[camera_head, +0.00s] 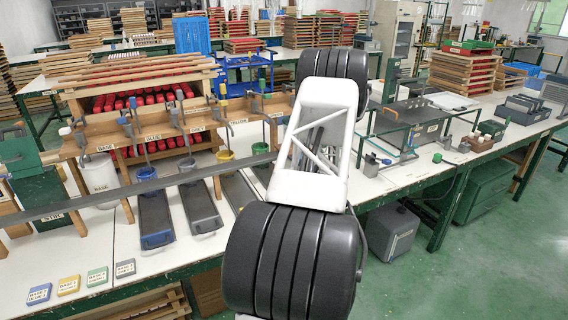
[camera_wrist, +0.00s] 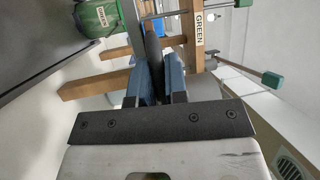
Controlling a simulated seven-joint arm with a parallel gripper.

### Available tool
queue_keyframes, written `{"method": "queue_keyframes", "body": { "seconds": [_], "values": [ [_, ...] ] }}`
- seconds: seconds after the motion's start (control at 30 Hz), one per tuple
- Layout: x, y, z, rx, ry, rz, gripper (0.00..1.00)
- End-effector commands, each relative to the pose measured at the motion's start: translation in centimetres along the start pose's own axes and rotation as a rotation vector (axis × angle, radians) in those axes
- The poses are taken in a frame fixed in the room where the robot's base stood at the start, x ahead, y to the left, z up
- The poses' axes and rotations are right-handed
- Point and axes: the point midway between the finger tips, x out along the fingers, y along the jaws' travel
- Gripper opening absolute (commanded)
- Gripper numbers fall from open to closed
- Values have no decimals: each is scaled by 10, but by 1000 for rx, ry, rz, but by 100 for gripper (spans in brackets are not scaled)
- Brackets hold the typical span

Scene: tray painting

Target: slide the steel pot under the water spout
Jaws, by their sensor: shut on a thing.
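In the wrist view my gripper (camera_wrist: 158,72) is shut, its blue-grey fingers either side of a dark tapered bar (camera_wrist: 153,42). I cannot tell whether this bar belongs to the steel pot. A grey rounded body (camera_wrist: 208,86) shows partly behind the right finger; it may be the steel pot, but most of it is hidden. In the head view my own arm covers my gripper and what it holds. I cannot pick out the water spout for certain in either view.
A green pot (camera_wrist: 98,14) and a wooden post labelled GREEN (camera_wrist: 199,30) are close to the fingers. A thin rod with a green knob (camera_wrist: 272,79) crosses at right.

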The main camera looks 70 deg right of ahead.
Motion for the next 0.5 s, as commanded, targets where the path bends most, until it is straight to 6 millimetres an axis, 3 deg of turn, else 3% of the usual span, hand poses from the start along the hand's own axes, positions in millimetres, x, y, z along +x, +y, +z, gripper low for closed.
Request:
{"method": "queue_keyframes", "body": {
  "seconds": [0.2,0.5],
  "values": [
    [-9,-1,-24,-1,0,0,0],
    [-11,-1,-29,-1,1,0,0]
  ]
}}
